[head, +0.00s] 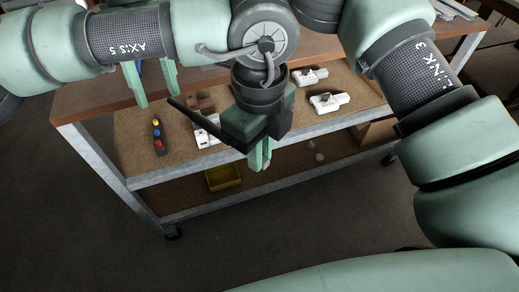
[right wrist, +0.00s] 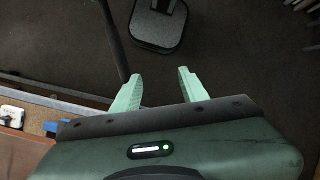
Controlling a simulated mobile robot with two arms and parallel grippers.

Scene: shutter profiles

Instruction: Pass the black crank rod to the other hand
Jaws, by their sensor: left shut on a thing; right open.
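The black crank rod (head: 193,118) is a thin dark bar. In the head view it slants from the upper left down to my left gripper (head: 262,158), which points down in front of the workbench and is shut on it. The held part is hidden by the gripper body. My right gripper (head: 150,88) is open and empty, up and left of the rod's free end. In the right wrist view the rod (right wrist: 112,40) comes down from the top edge to the left fingertip of my right gripper (right wrist: 158,85), outside the gap. I cannot tell whether they touch.
The workbench (head: 85,150) carries white devices (head: 327,102) and a block with coloured buttons (head: 157,137). A yellow bin (head: 222,177) sits on the lower shelf. A blue item (right wrist: 52,126) shows at the right wrist view's left. The floor in front is clear.

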